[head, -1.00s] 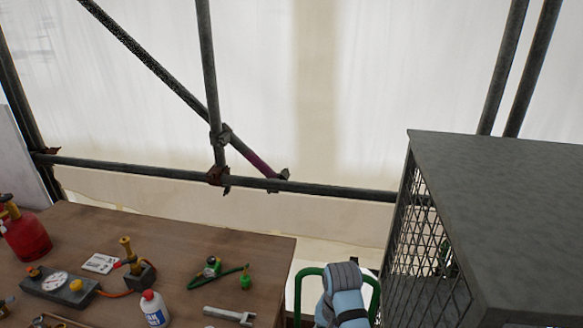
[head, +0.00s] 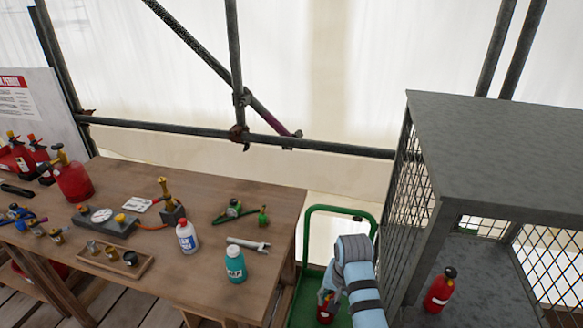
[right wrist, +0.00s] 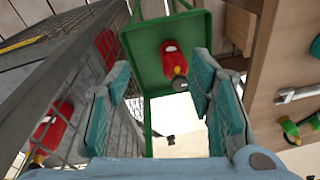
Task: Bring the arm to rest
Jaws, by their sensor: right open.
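My right arm (head: 358,275), pale blue with grey and dark bands, reaches up from the bottom of the head view beside the cage. Its fingers are hard to make out there. In the right wrist view my right gripper (right wrist: 160,88) is open, its teal fingers wide apart with nothing between them. Beyond them a red cylinder (right wrist: 172,60) with a dark top is on the green trolley (right wrist: 135,50). The trolley (head: 309,225) and part of the cylinder (head: 325,309) also show in the head view, beside my arm. My left gripper is not in view.
A grey mesh cage (head: 490,150) stands close on the right, with a red extinguisher (head: 440,291) inside. A wooden bench (head: 205,275) on the left holds tools, bottles and several red containers. Scaffold tubes (head: 270,138) cross behind.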

